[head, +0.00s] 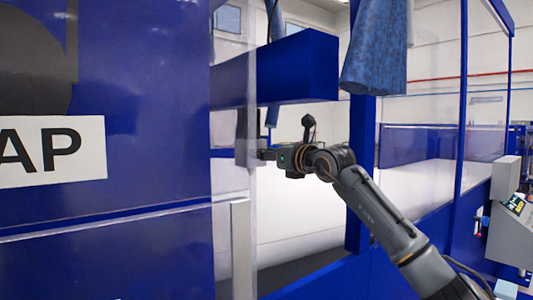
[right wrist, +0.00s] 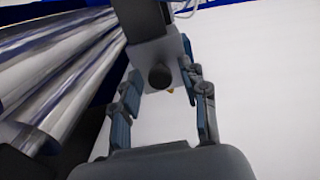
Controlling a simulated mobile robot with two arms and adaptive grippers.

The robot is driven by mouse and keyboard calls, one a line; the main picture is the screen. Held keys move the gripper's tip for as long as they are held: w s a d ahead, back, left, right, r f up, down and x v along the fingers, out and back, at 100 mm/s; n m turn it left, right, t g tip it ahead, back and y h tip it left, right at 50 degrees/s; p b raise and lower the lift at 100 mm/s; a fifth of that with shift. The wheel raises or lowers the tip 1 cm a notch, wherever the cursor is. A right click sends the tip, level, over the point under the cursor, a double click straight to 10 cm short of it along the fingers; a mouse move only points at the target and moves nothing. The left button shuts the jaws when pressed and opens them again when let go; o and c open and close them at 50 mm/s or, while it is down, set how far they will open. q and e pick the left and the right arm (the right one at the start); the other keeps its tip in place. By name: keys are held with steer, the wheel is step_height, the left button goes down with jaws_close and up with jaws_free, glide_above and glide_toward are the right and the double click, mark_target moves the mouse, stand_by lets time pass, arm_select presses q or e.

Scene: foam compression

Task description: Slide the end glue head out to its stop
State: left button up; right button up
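A grey block with a round black knob, which looks like the end glue head (right wrist: 172,50), is in the right wrist view, below a dark upright part. The black knob (right wrist: 160,77) faces my right gripper (right wrist: 163,72). The gripper's two fingers stand open on either side of the knob, with a visible gap on each side. In the head view the grey block (head: 246,152) hangs below a blue beam, partly behind a clear panel edge. My right gripper (head: 264,154) reaches to it from the right; its fingertips are small there. My left gripper is not in view.
The blue beam (head: 300,68) runs just above my right gripper. A clear panel edge (head: 251,200) and a blue post (head: 361,150) stand close to the arm. Shiny rollers (right wrist: 55,65) lie left of the fingers. A white surface (right wrist: 265,90) is at right.

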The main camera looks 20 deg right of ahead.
jaws_close()
steer(key=b+v, duration=0.8)
steer(key=v, duration=0.1)
steer(key=shift+f, duration=0.1)
